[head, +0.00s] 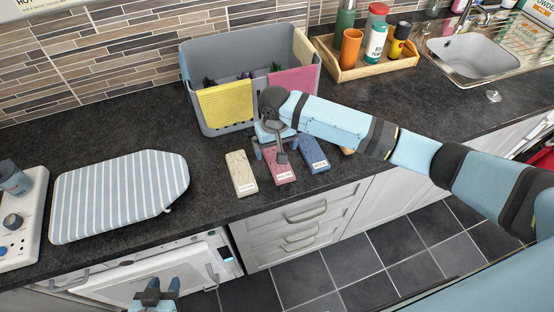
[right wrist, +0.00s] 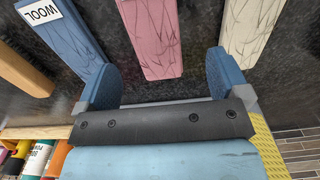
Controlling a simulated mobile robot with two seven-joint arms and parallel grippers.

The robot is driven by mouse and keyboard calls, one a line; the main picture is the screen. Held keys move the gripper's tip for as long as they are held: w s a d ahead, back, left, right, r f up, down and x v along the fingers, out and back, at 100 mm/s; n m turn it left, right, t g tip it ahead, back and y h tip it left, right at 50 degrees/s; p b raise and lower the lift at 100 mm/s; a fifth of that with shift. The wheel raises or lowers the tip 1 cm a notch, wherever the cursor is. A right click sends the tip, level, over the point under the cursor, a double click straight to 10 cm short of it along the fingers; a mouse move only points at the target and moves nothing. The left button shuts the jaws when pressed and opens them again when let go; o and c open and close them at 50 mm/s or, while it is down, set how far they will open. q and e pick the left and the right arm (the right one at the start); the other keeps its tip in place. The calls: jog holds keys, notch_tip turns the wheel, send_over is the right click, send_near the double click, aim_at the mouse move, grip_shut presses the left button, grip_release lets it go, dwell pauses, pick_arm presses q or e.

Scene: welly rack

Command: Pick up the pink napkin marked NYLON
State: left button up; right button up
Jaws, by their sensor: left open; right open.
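The pink napkin (head: 281,166) lies flat on the dark worktop near its front edge, between a cream one (head: 241,173) and a blue one (head: 314,155). Its white label is too small to read surely. My right gripper (head: 274,153) is open above its far part and partly hides it. In the right wrist view the pink napkin (right wrist: 150,38) lies ahead of the gap between the open fingers (right wrist: 160,78), apart from them; its label is out of frame. The blue napkin (right wrist: 66,40) there reads WOOL. My left gripper (head: 163,284) is open and empty, low in front of the counter.
A tan piece (head: 347,151) lies right of the blue one, partly behind my arm. A grey bin (head: 213,123) with cloths over its rim stands behind. A wooden tray (head: 345,74) of bottles is back right. A striped ironing board (head: 120,195) lies left.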

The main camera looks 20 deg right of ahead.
jog(key=shift+s+d+f+p, duration=0.15)
jog(key=shift+f+p, duration=0.15)
jog(key=shift+f, duration=1.1)
jog(key=shift+s+d+f+p, duration=0.15)
jog(key=shift+f+p, duration=0.1)
jog(key=shift+f, duration=1.1)
jog(key=shift+w, duration=0.1)
jog(key=c, duration=1)
